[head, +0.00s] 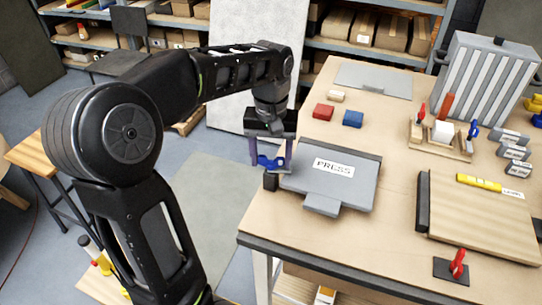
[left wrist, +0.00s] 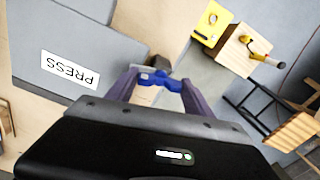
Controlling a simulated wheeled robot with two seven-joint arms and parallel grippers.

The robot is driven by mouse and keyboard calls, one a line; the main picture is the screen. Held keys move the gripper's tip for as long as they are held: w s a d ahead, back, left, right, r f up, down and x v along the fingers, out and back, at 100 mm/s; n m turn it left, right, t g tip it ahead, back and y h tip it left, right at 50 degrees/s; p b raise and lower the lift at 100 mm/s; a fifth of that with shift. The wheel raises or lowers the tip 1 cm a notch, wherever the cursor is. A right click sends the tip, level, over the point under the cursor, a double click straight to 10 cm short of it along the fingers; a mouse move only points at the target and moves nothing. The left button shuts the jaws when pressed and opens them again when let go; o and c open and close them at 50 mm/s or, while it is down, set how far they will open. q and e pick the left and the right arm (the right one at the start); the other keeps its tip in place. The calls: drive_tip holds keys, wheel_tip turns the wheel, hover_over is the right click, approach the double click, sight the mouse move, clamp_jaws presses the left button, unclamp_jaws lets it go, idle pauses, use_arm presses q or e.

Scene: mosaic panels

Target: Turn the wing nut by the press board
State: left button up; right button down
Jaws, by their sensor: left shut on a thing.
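The press board (head: 325,185) is a grey panel with a white PRESS label, lying near the left edge of the table; it also shows in the left wrist view (left wrist: 75,52). The blue wing nut (head: 272,162) is at the board's left corner, above a small dark block (head: 271,182). It also shows in the left wrist view (left wrist: 159,80). My left gripper (head: 270,158) is over it, with its two purple-grey fingers on either side, shut on the wing nut. My right gripper is not in view.
Red (head: 323,112) and blue (head: 353,119) blocks lie behind the board. A wooden panel (head: 480,215) and a red-handled piece (head: 458,264) are to the right. A wooden tool holder (head: 440,142) stands farther back. Bare tabletop lies in front of the board.

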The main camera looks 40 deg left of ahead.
use_arm(q)
drive_tip(key=shift+m, duration=1.4)
drive_tip(key=o, duration=1.4)
drive_tip(key=shift+c, duration=0.2)
drive_tip(key=shift+r, duration=0.1)
drive_tip(key=shift+r, duration=0.25)
wheel_tip(320, 180, up, 4)
drive_tip(key=shift+f, duration=0.1)
wheel_tip(320, 180, up, 3)
drive_tip(key=shift+f+p, duration=0.1)
drive_tip(key=shift+p, duration=0.9)
drive_tip(key=shift+r+p, duration=0.3)
drive_tip(key=shift+r, duration=0.05)
